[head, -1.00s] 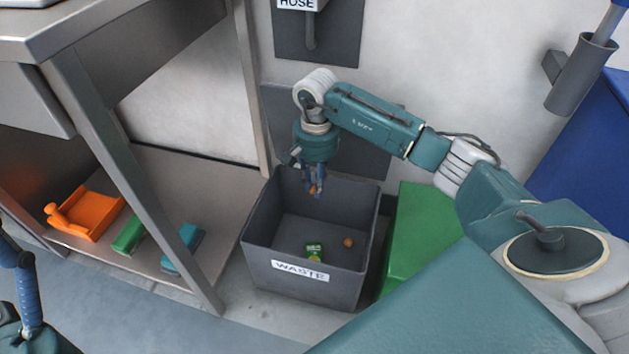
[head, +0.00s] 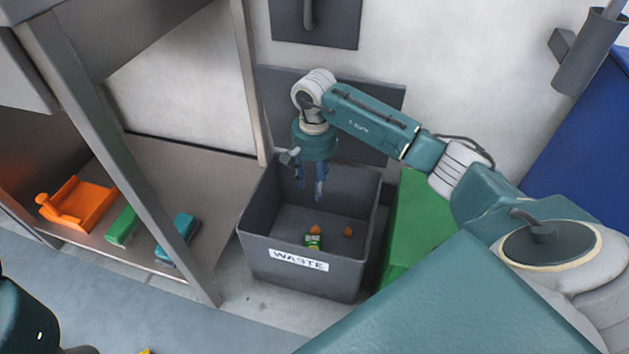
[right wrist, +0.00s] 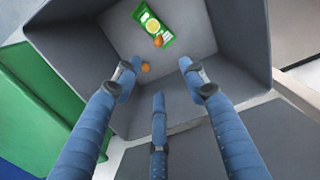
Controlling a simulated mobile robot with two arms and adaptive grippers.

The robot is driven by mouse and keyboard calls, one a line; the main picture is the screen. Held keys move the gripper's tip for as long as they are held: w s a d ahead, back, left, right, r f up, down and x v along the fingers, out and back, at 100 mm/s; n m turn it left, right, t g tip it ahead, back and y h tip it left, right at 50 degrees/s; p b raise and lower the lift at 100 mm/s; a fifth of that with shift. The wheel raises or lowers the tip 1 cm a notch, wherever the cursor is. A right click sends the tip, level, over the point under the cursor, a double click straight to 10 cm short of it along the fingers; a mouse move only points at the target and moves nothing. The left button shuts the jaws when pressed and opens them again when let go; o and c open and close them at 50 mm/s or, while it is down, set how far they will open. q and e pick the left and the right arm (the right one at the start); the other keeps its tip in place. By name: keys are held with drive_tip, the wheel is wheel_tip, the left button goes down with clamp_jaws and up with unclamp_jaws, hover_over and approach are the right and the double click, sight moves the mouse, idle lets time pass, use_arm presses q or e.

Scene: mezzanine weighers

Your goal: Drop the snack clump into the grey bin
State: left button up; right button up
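The grey bin (head: 350,276), labelled WASTE, stands on the floor at the middle. The snack clump (head: 315,230), small and orange-brown, lies inside it against a green packet (head: 313,243). It also shows in the right wrist view (right wrist: 158,41), overlapping the packet. A second similar clump (head: 348,232) lies to its right in the bin. My right gripper (head: 311,188) points down over the bin's mouth, its blue fingers spread and empty. The clumps lie below the fingers in the right wrist view. Only a teal part of my left arm shows at the lower left edge; its fingers are not visible.
A green box (head: 410,225) stands close to the bin's right side. A steel bench leg (head: 130,175) is to the left, with an orange scoop (head: 78,204), a green brush (head: 123,226) and a teal brush (head: 178,238) on its lower shelf. A wall panel (head: 372,130) is behind.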

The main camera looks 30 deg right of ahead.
wheel_tip(320, 180, up, 12)
idle(0.6)
idle(0.5)
